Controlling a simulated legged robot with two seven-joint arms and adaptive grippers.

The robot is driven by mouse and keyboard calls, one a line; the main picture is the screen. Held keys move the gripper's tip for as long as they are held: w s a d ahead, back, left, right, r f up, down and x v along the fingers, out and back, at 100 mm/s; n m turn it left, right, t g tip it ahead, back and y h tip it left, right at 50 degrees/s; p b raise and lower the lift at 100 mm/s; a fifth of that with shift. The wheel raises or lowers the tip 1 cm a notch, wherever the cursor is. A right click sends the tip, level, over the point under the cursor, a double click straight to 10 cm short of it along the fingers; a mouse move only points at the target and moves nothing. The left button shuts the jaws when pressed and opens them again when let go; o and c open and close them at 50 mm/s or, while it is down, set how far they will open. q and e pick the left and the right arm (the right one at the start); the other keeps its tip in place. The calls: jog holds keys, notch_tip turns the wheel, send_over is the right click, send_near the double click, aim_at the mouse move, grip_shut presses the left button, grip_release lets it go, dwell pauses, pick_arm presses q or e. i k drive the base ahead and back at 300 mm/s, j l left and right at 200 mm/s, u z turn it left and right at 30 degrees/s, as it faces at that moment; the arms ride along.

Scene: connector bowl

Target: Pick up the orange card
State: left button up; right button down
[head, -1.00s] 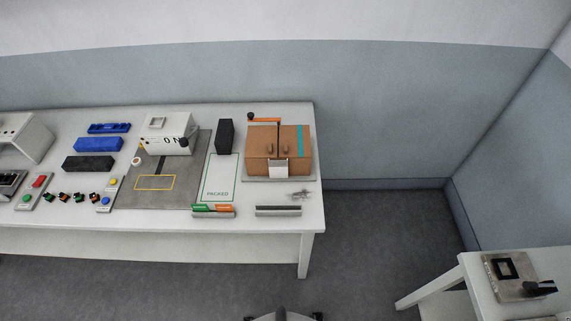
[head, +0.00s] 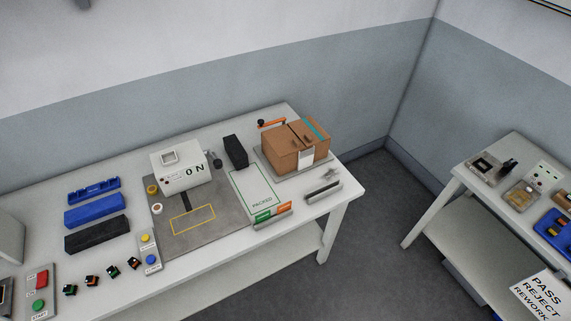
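The orange card (head: 284,208) stands beside a green card (head: 263,216) in a low holder at the front edge of the long white table. Only a small part of the orange card shows above the holder. Neither of my grippers is in the head view.
A cardboard box (head: 285,152) stands behind the cards, with a small black bar (head: 325,191) to their right. A white ON machine (head: 180,165) and grey mat are to the left. A second table (head: 470,193) stands at the right across a floor gap.

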aim_at(287, 206)
jog(key=k+j, duration=0.1)
jog(key=k, duration=0.15)
jog(key=i+j+z, duration=0.15)
jog(key=j+z, duration=0.25)
jog(key=i+j+z, duration=0.15)
jog(key=j+z, duration=0.2)
